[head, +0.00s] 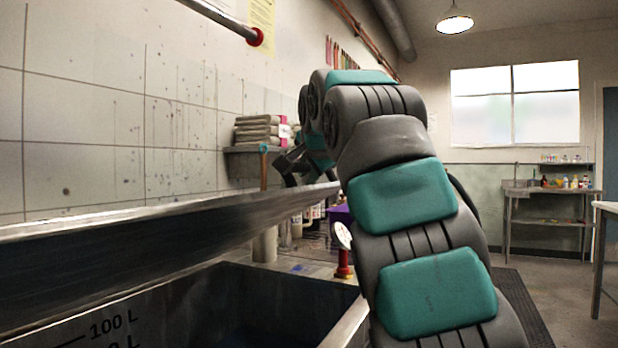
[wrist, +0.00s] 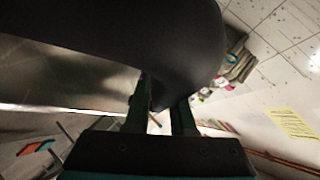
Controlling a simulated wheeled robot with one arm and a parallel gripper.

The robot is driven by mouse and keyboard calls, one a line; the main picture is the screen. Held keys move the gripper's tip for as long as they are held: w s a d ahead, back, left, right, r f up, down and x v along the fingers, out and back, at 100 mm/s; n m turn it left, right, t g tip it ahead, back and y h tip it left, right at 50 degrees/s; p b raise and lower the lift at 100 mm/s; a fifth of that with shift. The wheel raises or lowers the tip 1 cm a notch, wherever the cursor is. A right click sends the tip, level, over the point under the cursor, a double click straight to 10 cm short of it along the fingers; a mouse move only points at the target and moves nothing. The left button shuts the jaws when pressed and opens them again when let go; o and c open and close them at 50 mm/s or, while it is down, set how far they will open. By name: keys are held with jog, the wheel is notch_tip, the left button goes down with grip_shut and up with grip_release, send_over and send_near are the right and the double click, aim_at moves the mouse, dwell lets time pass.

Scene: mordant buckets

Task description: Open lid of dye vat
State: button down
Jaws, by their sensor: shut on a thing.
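The dye vat (head: 340,325) stands at the lower left of the head view, with volume marks on its dark inner wall. Its long metal lid (head: 130,255) is raised above the vat's opening, seen nearly edge-on, so the vat is partly open. My gripper (head: 296,165) is at the lid's far right end, small and partly hidden by my arm. In the wrist view the fingers of my gripper (wrist: 160,108) reach under a dark rounded shape that hides their tips. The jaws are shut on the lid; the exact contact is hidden.
A wall shelf (head: 245,149) with stacked bags is behind my gripper. A red tap-like fitting (head: 343,265) stands by the vat's far rim. A pipe (head: 225,18) juts out above the vat. Open floor (head: 560,290) lies to the right, before a side table (head: 545,191).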

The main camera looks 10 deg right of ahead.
dwell(0.4)
jog(key=c, duration=0.8)
grip_release()
jog(key=shift+o, duration=0.2)
jog(key=shift+s+r, duration=0.1)
jog(key=v, duration=0.7)
jog(key=shift+s, duration=0.25)
